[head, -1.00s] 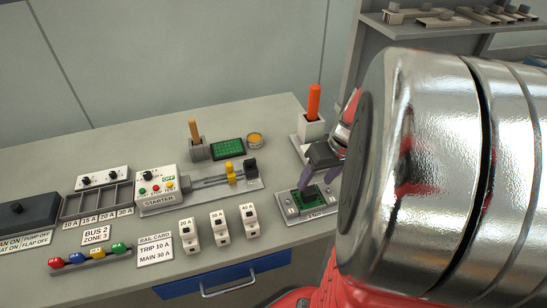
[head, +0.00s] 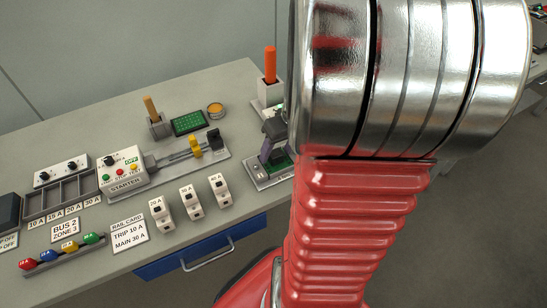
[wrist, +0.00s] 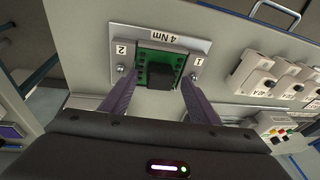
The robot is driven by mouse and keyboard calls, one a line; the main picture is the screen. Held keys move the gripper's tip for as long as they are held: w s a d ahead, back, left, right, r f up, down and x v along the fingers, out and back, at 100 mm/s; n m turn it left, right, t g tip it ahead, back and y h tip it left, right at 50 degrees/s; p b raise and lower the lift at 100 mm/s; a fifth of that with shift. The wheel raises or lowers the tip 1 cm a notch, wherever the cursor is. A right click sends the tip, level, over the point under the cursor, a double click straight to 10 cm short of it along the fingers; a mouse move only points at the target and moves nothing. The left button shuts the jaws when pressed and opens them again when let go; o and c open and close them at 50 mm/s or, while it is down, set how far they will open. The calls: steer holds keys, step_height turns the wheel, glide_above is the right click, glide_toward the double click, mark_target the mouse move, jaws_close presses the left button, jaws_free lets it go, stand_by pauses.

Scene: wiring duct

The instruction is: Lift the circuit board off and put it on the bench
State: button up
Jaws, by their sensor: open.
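The green circuit board (wrist: 146,57) with a black block on it sits on a grey plate (wrist: 178,40) marked 4 Nm, 1 and 2. In the head view the board (head: 284,162) is partly hidden behind my gripper and arm. My gripper (wrist: 160,79) is open, its two purple fingers on either side of the board's near part, with nothing held. In the head view my gripper (head: 272,152) is over the board at the bench's right end. I cannot tell whether the fingers touch the board. A screw head shows beside each number.
An orange-handled tool (head: 270,65) stands in a white holder behind the plate. A second green board (head: 189,122) lies on the bench (head: 95,118) near a round tin (head: 215,110). White breakers (head: 191,201) stand left of the plate. Clear bench lies at the back left.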

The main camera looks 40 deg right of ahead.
steer(key=shift+c, duration=0.3)
steer(key=c, duration=1)
